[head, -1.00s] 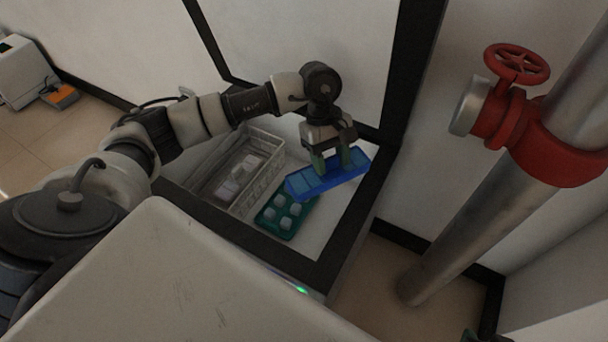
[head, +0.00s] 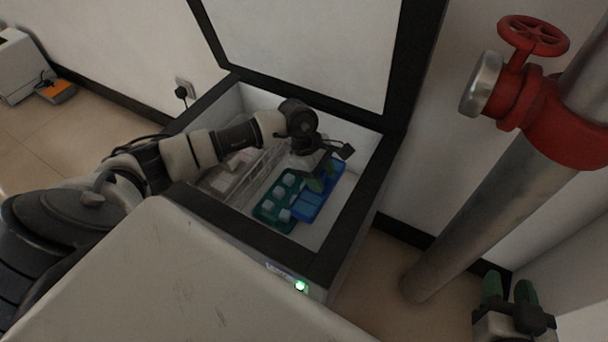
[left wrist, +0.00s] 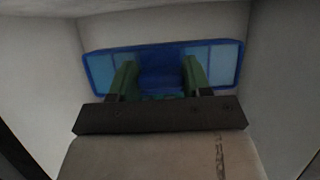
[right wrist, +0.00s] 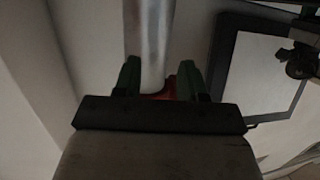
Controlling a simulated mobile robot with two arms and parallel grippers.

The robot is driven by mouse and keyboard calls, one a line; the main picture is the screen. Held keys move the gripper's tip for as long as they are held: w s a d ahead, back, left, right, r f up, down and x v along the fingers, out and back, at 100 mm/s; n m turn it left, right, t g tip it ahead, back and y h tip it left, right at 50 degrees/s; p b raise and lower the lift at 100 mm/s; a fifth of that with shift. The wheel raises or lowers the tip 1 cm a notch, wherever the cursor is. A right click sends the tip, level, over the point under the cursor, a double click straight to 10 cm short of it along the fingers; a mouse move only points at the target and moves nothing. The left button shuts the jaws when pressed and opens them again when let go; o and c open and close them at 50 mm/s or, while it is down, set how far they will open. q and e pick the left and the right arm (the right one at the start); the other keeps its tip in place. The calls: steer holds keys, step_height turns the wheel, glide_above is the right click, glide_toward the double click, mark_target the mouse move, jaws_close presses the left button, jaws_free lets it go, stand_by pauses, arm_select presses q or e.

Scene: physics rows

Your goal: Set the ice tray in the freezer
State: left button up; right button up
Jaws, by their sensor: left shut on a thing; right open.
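The blue ice tray (head: 309,207) is inside the open chest freezer (head: 262,240), low and just right of a teal tray (head: 268,213) of pale cubes. My left gripper (head: 322,178) reaches down into the freezer and is shut on the ice tray. In the left wrist view the ice tray (left wrist: 218,63) spans both green fingers, its middle between them. I cannot tell whether it rests on the freezer floor. My right gripper (head: 508,287) is open and empty at the lower right, outside the freezer; its fingers (right wrist: 157,80) are apart in the right wrist view.
A pale wire basket (head: 262,172) with packages stands in the freezer's left part, partly behind my arm. The raised lid (head: 310,45) stands at the back. A metal pipe (head: 465,220) with a red valve (head: 535,95) stands to the right of the freezer.

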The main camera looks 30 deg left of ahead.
mark_target(319, 199)
arm_select(q)
step_height(319, 199, down, 6)
steer(key=shift+r+b, duration=0.1)
steer(key=shift+b, duration=0.75)
steer(key=shift+f, duration=0.45)
step_height(319, 199, down, 3)
steer(key=shift+f+b, duration=0.1)
steer(key=shift+b, duration=0.6)
steer(key=shift+f, duration=0.3)
arm_select(e)
step_height(319, 199, up, 10)
steer(key=s+a+t+y, duration=0.1)
steer(key=t+y, duration=0.2)
steer(key=t, duration=0.5)
steer(key=shift+a+f+t, duration=0.2)
steer(key=shift+a+t, duration=0.05)
steer(key=shift+t, duration=0.15)
arm_select(q)
steer(key=shift+f, duration=0.1)
steer(key=o, duration=1.1)
steer(key=shift+c, duration=0.2)
arm_select(e)
steer(key=shift+s+r+t, duration=0.2)
steer(key=shift+t, duration=0.1)
